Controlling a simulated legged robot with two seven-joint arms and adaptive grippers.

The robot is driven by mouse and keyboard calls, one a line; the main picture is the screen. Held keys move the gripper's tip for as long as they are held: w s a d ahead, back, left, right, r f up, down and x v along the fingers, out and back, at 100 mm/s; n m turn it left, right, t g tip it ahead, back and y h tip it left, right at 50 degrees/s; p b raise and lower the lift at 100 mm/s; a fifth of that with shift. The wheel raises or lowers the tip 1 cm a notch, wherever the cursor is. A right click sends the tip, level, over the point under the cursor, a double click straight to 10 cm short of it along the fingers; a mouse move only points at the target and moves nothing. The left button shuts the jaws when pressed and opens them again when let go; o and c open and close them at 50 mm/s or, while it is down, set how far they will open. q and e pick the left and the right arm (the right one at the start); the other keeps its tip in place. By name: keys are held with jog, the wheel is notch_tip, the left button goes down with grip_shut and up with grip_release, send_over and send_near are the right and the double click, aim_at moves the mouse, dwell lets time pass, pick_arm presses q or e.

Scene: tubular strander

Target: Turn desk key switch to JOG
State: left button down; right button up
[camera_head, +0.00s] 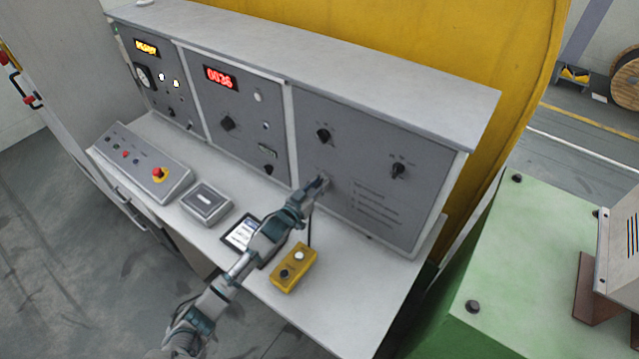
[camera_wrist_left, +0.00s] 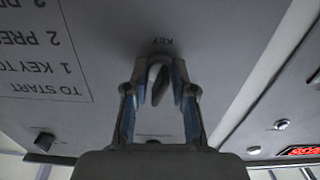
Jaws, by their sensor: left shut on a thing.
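The desk key switch (camera_wrist_left: 155,78) sits on the grey right-hand panel (camera_head: 420,205), under a "KEY" label that reads upside down in the left wrist view. My left gripper (camera_head: 321,182) reaches the lower left of that panel. In the left wrist view its two fingers (camera_wrist_left: 158,90) are closed around the pale key, one on each side. The gripper hides the key switch in the head view. The JOG marking and the key's exact angle cannot be read. My right gripper is not in view.
Black rotary knobs (camera_head: 323,135) and (camera_head: 398,170) are above the gripper and to its right. A button console with a red mushroom button (camera_head: 158,173) stands farther left.

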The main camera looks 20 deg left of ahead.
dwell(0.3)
pick_arm(q)
jog(key=c, duration=1.3)
grip_release()
jog(key=shift+s+a, duration=0.1)
jog(key=v, duration=1.1)
jog(key=shift+s+a, duration=0.15)
jog(key=shift+s, duration=0.25)
